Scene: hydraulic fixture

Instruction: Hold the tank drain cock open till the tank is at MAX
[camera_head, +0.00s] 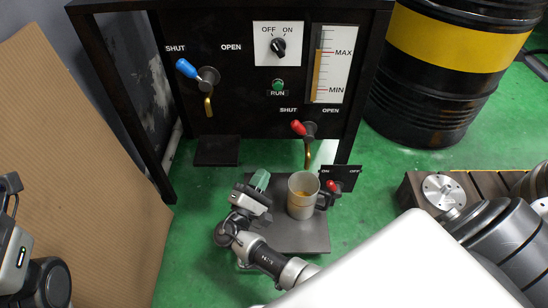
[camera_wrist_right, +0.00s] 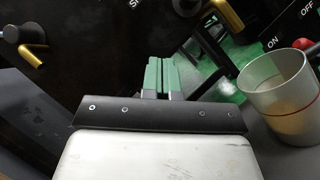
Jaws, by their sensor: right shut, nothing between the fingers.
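On the black panel, a cock with a blue handle (camera_head: 186,68) points left, towards SHUT. A lower cock with a red handle (camera_head: 298,127) also points to SHUT; its brass spout (camera_head: 308,152) hangs above a mug. Which is the tank drain cock is not labelled. The level gauge (camera_head: 324,75) has an amber column reaching about the red line at MAX. My right gripper (camera_head: 261,180) is shut and empty, left of the mug and below both cocks; its green fingertips (camera_wrist_right: 160,75) meet in the wrist view. My left gripper's fingers are outside the view.
The translucent mug (camera_head: 303,196) holds some amber liquid and stands on a grey plate (camera_head: 290,240). A small ON/OFF switch (camera_head: 333,186) with a red lever is beside it. A rotary OFF/ON knob (camera_head: 279,46) sits above the green RUN button (camera_head: 278,85). A drum (camera_head: 440,80) stands right.

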